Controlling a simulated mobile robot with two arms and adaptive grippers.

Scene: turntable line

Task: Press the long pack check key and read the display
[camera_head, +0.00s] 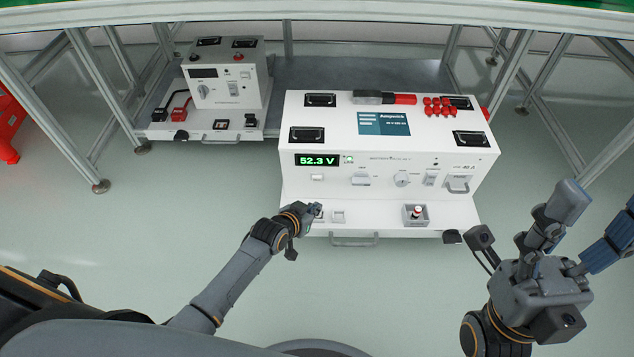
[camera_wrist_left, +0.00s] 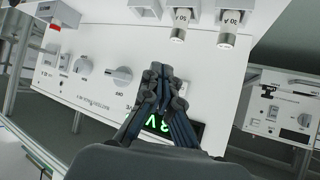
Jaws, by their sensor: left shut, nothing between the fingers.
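The white test unit (camera_head: 385,193) has a lit green display (camera_head: 318,161) reading 52.3 V at the left of its front panel. My left gripper (camera_head: 314,211) is shut and empty over the left end of the unit's front ledge. A key at the fingertips is mostly hidden; contact cannot be told, nor can the key labels be read. In the left wrist view the shut fingers (camera_wrist_left: 163,76) partly cover the green display (camera_wrist_left: 158,123). My right gripper (camera_head: 598,212) is open and empty at the lower right.
A smaller white unit (camera_head: 225,85) with red and black plugs stands behind on the left. The large unit carries a dial (camera_head: 401,180), a small tray (camera_head: 416,215) with a red-topped part, and red caps (camera_head: 438,107) on top. Grey frame legs stand at both sides.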

